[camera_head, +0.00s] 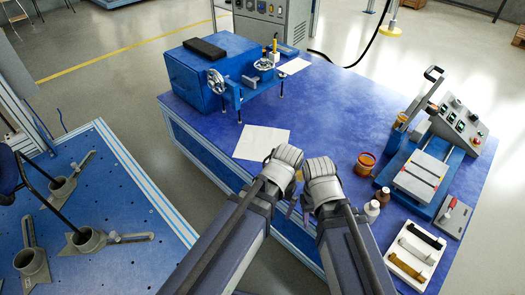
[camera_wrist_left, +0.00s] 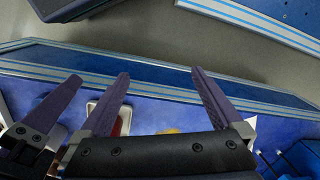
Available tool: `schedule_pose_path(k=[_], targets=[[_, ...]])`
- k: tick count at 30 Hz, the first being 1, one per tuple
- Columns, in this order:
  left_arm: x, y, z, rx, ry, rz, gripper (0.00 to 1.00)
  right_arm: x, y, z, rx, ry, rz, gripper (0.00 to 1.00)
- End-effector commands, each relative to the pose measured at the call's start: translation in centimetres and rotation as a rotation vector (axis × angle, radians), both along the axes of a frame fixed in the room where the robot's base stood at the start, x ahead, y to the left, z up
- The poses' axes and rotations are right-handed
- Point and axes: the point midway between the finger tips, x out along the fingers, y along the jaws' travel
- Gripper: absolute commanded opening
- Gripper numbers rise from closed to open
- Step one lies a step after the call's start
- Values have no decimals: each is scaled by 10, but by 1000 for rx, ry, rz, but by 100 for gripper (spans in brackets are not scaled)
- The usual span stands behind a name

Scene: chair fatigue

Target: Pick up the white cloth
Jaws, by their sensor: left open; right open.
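A flat white sheet, which I take for the white cloth (camera_head: 262,142), lies on the blue tabletop. A white corner in the left wrist view (camera_wrist_left: 251,122) seems to be part of it. My left gripper (camera_head: 288,190) is just right of and nearer than the cloth in the head view, and apart from it. The left wrist view shows its two fingers (camera_wrist_left: 160,74) spread with nothing between them. My right gripper (camera_head: 310,195) is close beside it on the right, open and empty; its fingers are partly hidden in the head view.
A blue machine (camera_head: 215,72) with a handwheel stands behind the cloth. An orange-brown jar (camera_head: 365,163), small bottles (camera_head: 371,210), a white tray (camera_head: 417,252) and a grey control device (camera_head: 458,123) are at right. The middle of the blue table (camera_head: 335,105) is clear.

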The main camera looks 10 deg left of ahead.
Motion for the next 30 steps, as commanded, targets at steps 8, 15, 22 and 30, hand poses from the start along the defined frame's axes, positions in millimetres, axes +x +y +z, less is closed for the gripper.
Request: schedule_pose_path(k=[8,15,22,30], targets=[[152,12,3,-31,-31,355,100,0,0,4,0,0,0,50],[300,62,3,-62,-59,743,100,0,0,4,0,0,0,50],[376,107,3,-82,-72,983,100,0,0,4,0,0,0,50],[386,117,3,-86,-75,1033,100,0,0,3,0,0,0,50]])
